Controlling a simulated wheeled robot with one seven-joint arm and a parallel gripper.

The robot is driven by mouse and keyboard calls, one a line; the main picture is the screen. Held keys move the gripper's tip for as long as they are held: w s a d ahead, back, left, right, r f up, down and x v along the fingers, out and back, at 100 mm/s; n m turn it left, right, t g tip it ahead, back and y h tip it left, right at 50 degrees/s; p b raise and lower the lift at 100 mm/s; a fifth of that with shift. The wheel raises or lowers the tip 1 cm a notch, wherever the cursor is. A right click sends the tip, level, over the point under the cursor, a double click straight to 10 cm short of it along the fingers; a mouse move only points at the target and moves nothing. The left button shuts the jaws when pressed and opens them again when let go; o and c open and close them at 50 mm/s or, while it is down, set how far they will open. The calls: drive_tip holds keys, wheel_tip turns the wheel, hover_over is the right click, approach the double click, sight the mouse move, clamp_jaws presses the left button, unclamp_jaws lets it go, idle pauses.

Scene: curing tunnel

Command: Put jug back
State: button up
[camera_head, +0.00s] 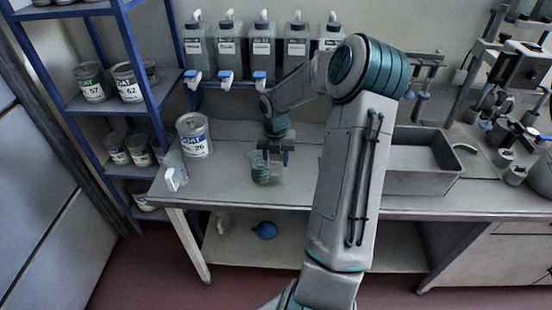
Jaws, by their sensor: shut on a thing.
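A clear jug-like vessel (277,172) with dark green showing in its left part is at the bench top, near the front edge. My gripper (274,158) points down at its rim and is shut on it. The fingertips are small and partly hidden, so the exact grip is hard to make out. I cannot tell whether the vessel touches the bench.
A paint can (195,135) marked 26 and a clear item with a white end (172,178) stand to the left. A grey basin (425,184) is to the right. Blue-framed shelving (125,100) holds cans. Several dispensers (262,48) hang behind.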

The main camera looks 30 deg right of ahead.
drive_tip(key=shift+f, duration=0.15)
drive_tip(key=shift+f, duration=0.1)
drive_tip(key=o, duration=1.3)
drive_tip(key=shift+c, duration=0.2)
